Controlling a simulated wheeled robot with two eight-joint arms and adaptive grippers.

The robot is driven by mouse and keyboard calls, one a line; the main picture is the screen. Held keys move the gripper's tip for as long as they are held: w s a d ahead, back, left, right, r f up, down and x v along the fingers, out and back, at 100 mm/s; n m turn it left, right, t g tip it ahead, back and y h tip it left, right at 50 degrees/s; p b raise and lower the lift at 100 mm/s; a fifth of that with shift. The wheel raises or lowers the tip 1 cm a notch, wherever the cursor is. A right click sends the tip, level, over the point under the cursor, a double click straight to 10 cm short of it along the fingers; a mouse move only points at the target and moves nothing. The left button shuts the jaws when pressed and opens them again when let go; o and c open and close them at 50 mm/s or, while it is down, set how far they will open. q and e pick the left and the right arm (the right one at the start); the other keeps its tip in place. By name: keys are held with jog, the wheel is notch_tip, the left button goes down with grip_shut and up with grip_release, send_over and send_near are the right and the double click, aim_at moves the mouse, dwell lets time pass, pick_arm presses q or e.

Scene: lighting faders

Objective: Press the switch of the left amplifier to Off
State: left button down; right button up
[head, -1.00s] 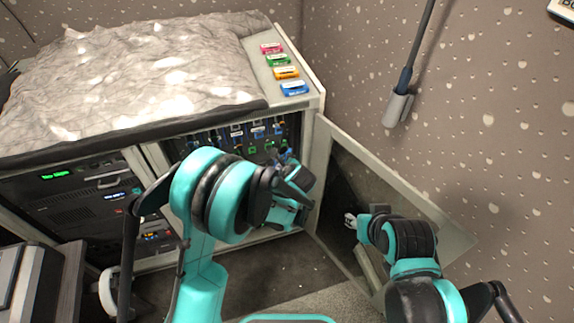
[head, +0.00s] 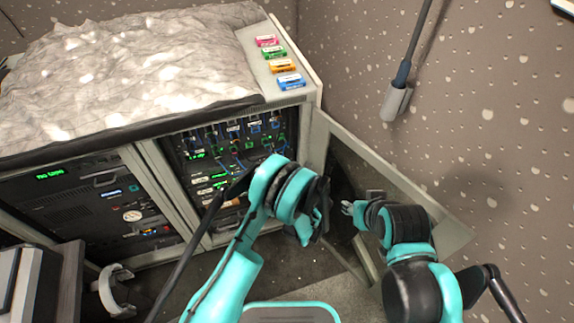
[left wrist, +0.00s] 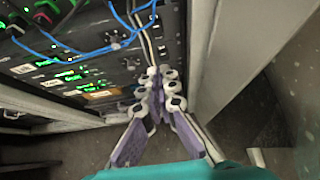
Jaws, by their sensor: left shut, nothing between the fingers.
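The open rack bay (head: 222,150) holds dark units with green-lit labels, blue cables and several small controls. It also shows in the left wrist view (left wrist: 75,75), with an orange label on its lower part. I cannot tell which unit is the left amplifier, and its switch is not distinguishable. My left gripper (left wrist: 165,78) is shut and empty, in front of the bay's lower right side and apart from the panel. In the head view its fingers are mostly hidden behind my left wrist. My right gripper (head: 348,208) is by the open door, too small to judge.
The cabinet door (head: 400,185) stands open at right, close to both arms. Another rack bay (head: 95,200) is at left. Coloured blocks (head: 285,65) lie on the cabinet top beside a rumpled grey cover (head: 130,65). Floor is clear below the bay.

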pick_arm(q)
jog(key=w+r+b+x, duration=0.1)
jog(key=b+x, duration=0.3)
jog(key=x, duration=0.9)
jog(key=shift+w+a+r+b, duration=0.15)
jog(key=shift+w+a+b, duration=0.05)
jog(key=shift+b, duration=0.2)
jog(key=shift+w, duration=0.2)
